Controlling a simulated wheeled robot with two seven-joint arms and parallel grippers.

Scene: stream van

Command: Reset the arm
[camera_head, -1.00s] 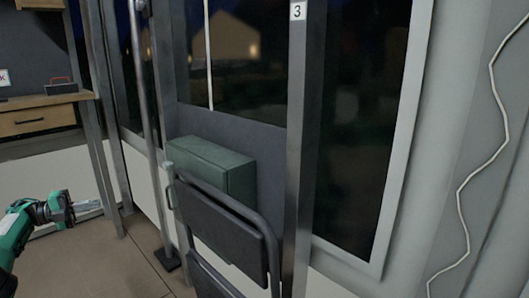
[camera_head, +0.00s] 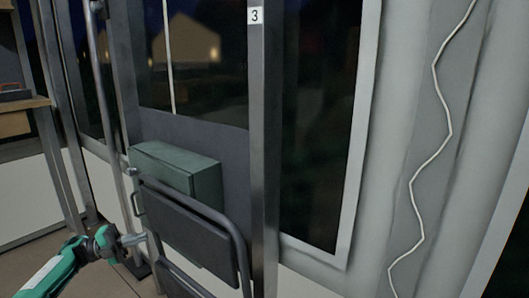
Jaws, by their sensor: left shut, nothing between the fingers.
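My left arm comes in at the lower left, green, white and grey. My left gripper (camera_head: 133,240) is shut and empty. In the picture it sits just left of the folded dark chair (camera_head: 192,232), with its fingertips pointing right toward the chair frame. I cannot tell how far apart they are in depth. My right arm and gripper are not in view.
A green box (camera_head: 178,168) stands behind the chair against the dark panel. A metal post (camera_head: 264,150) with a "3" label rises beside them. A wooden desk (camera_head: 20,122) is at the left edge. A pale cable (camera_head: 412,185) hangs on the right wall. Some floor shows at the lower left.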

